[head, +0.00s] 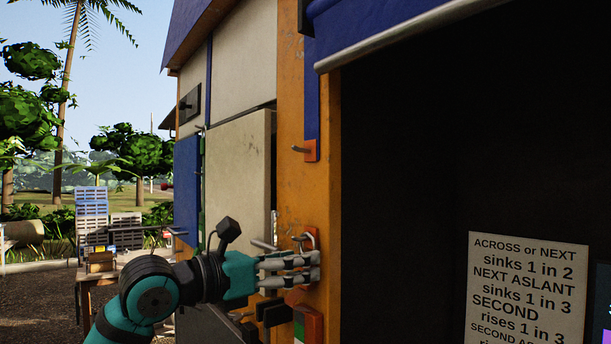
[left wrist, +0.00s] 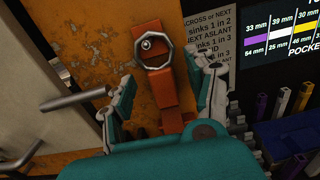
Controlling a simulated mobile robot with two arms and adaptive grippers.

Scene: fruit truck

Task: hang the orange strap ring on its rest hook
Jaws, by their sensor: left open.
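I cannot tell whether the ring bears on the hook. My left gripper (left wrist: 170,75) is open, one finger on each side of the orange pieces, with no clear grip on them. In the head view this gripper (head: 317,266) is at the orange post, just below a grey hook on an orange plate (head: 310,236). My right gripper is not in view.
A second hook on an orange plate (head: 309,150) sits higher on the post (head: 290,190), under a blue strip. A grey bar (left wrist: 75,101) juts out left of my gripper. A white text sign (head: 528,290) stands right, in the dark opening.

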